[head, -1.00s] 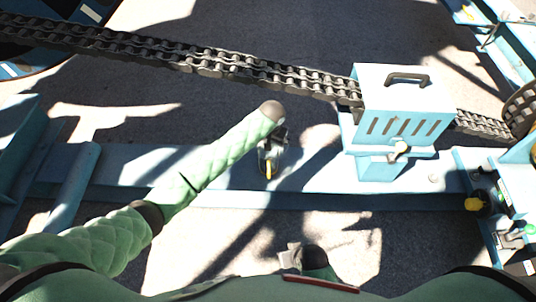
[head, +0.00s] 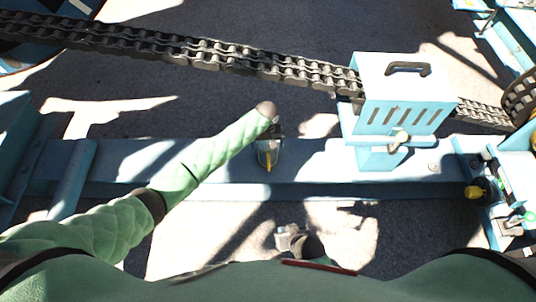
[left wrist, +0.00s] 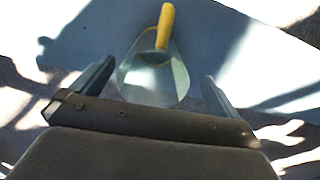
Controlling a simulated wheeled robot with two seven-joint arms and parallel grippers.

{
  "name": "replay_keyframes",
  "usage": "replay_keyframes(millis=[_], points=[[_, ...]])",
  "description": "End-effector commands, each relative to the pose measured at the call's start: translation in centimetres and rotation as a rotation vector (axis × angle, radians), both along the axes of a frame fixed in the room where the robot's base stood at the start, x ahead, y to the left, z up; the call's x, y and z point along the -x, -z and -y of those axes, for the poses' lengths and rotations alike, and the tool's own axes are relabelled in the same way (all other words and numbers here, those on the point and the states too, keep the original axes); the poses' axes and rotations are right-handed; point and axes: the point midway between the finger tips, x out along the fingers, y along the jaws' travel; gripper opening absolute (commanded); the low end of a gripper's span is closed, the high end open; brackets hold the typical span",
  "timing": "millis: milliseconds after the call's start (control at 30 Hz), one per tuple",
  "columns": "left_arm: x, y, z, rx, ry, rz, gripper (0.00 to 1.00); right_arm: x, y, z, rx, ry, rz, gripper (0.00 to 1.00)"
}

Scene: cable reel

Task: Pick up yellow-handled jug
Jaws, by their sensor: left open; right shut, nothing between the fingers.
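The jug (head: 268,158) is clear, with a yellow handle, and stands on the light blue beam below the chain. In the left wrist view the jug (left wrist: 150,82) lies between the fingers, its yellow handle (left wrist: 165,26) pointing away from the wrist. My left gripper (head: 273,134) is at the jug, partly hiding it in the head view. Its fingers are open on either side in the left wrist view (left wrist: 158,72); no contact shows. My right gripper (head: 290,238) is shut and empty, low in the head view, in front of the beam.
A blue slotted housing (head: 405,90) with a dark top handle stands on the beam (head: 120,160) to the right of the jug. A heavy chain (head: 210,52) runs behind the jug into it.

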Motion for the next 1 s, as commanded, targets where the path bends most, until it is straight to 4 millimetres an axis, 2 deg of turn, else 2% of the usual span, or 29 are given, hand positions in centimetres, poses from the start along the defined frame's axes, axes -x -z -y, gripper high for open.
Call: replay_keyframes(millis=[300, 633, 667, 933, 1000], points=[[-0.6, 4.0, 0.4, -0.002, 0.001, 0.0, 1.0, 0.1, 0.9, 0.0, -0.001, 0.003, 0.005, 0.0], [-0.6, 4.7, 0.4, 0.0, 0.001, 0.001, 1.0, 0.2, 1.1, -0.1, -0.002, 0.002, 0.005, 0.0], [-0.6, 4.7, 0.4, 0.0, 0.001, 0.001, 0.98, 0.2, 1.1, -0.1, -0.002, 0.002, 0.005, 0.0], [-0.6, 4.7, 0.4, 0.0, 0.001, 0.001, 0.45, 0.2, 1.0, -0.1, -0.002, 0.003, 0.006, 0.0], [-0.6, 4.7, 0.4, 0.0, 0.001, 0.001, 0.43, 0.2, 1.0, 0.0, -0.002, 0.003, 0.006, 0.0]])
